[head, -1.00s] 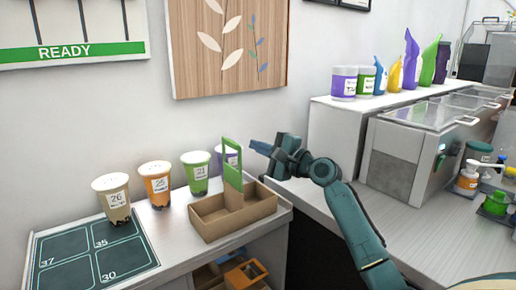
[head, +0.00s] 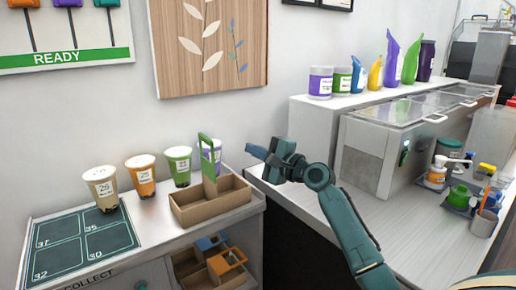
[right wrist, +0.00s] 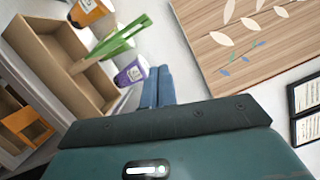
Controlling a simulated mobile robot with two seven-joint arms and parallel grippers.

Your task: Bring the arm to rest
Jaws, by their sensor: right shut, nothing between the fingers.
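My right gripper (head: 257,154) is shut and empty. It hangs in the air to the right of the cardboard cup carrier (head: 214,206) and apart from it. In the right wrist view its blue fingers (right wrist: 158,86) lie together, with the carrier (right wrist: 62,72) and its green handle (right wrist: 105,48) to the left. My right arm (head: 345,225) reaches in from the lower right of the head view. My left gripper does not show.
Several filled cups, one orange (head: 142,176) and one green (head: 178,168), stand along the wall. A dark numbered mat (head: 84,243) lies at the left. A steel-lidded counter unit (head: 385,140) and bottles (head: 437,172) stand at the right. The right counter's front is clear.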

